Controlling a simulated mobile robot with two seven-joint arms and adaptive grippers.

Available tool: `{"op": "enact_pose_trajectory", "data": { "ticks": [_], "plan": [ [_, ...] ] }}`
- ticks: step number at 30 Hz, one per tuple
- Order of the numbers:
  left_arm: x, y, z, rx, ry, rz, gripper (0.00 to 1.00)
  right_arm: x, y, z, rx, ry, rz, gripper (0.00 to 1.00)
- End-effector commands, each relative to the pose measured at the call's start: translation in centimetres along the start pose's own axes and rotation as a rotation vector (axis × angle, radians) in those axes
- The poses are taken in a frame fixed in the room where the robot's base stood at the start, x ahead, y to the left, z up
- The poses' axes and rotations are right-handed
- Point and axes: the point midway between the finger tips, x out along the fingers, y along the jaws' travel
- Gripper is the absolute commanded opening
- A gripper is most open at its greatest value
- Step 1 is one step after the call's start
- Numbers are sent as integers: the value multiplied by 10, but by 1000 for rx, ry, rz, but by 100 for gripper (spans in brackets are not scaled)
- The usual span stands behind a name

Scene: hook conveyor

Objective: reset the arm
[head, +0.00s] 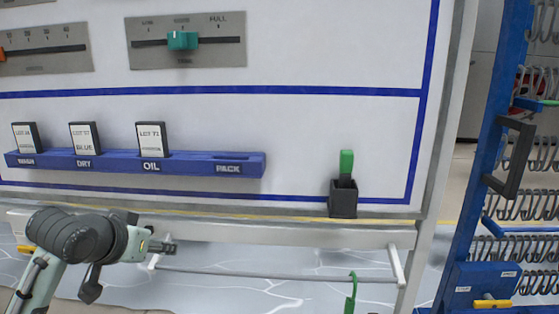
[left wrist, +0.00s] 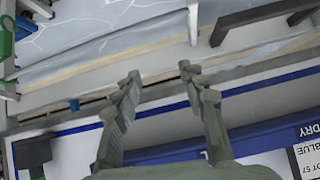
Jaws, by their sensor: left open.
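My left arm comes in at the lower left of the head view. My left gripper (head: 165,247) is in front of the board's lower edge, below the blue card rail (head: 210,167). In the left wrist view my left gripper (left wrist: 162,76) has its two fingers apart with nothing between them. The rail also shows in the left wrist view (left wrist: 262,137), beside the fingers, with a card (left wrist: 308,152) at the lower right. My right gripper is in neither view.
The rail holds three cards; its PACK slot is empty. Above is a slider panel with a teal knob (head: 183,40). A black holder (head: 343,198) with a green piece is on the board's right. A grey bar (head: 270,274) runs below. A blue hook rack (head: 487,200) stands right.

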Motion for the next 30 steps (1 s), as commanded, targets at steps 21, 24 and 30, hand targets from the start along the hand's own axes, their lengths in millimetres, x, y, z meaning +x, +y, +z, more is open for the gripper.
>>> {"op": "enact_pose_trajectory", "data": {
  "ticks": [21,24,30],
  "plan": [
    [-23,21,376,54,-564,-108,41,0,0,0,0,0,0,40],
    [-29,20,395,63,-600,-115,41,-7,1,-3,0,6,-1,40],
    [4,23,417,56,-612,-90,41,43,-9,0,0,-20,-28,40]
  ]
}}
